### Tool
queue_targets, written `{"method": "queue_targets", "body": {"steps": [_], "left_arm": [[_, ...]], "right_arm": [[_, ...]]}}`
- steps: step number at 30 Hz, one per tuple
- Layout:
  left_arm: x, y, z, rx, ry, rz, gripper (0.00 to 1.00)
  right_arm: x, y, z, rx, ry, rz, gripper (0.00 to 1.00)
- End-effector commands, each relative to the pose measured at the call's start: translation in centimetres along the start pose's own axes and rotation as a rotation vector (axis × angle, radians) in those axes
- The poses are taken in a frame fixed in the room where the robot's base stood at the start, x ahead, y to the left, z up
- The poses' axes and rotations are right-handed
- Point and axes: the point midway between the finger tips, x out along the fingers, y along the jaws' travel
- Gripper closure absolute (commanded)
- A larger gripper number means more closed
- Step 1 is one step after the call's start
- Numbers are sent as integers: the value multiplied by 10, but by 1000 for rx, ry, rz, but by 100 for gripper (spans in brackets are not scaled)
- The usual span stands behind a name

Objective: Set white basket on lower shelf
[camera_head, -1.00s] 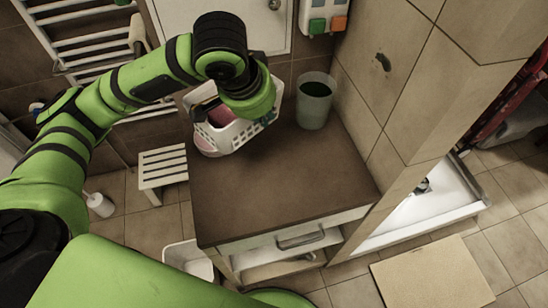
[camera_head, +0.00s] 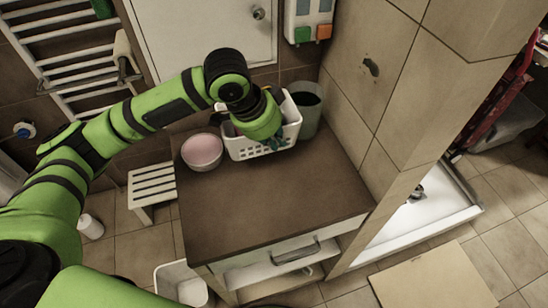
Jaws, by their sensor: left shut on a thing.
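The white basket (camera_head: 243,149) is at the back of the brown cabinet top, with slotted sides. My left gripper (camera_head: 274,143) is at the basket's front rim and is shut on it; the wrist hides much of the basket's inside. I cannot tell whether the basket touches the top or is slightly raised. The cabinet has an open lower shelf (camera_head: 262,289) below its drawer, partly seen at the bottom of the view. My right gripper is not in view.
A pink bowl (camera_head: 203,150) stands left of the basket, and a grey-green bin (camera_head: 311,118) stands right behind it. The front of the cabinet top (camera_head: 270,205) is clear. A tiled wall (camera_head: 385,95) borders the right side. A white stool (camera_head: 152,184) stands left.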

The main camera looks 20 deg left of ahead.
Motion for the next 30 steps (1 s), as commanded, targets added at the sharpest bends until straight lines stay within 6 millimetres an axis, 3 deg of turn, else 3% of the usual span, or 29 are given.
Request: {"method": "queue_targets", "body": {"steps": [3, 18, 29, 30], "left_arm": [[21, 2, 9, -1, -1, 1, 100], [68, 7, 28, -1, 0, -1, 100], [72, 7, 29, 0, 2, -2, 100], [72, 8, 30, 0, 1, -1, 75]], "right_arm": [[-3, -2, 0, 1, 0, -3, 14], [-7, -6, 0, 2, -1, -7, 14], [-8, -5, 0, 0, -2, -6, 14], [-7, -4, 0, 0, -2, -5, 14]]}}
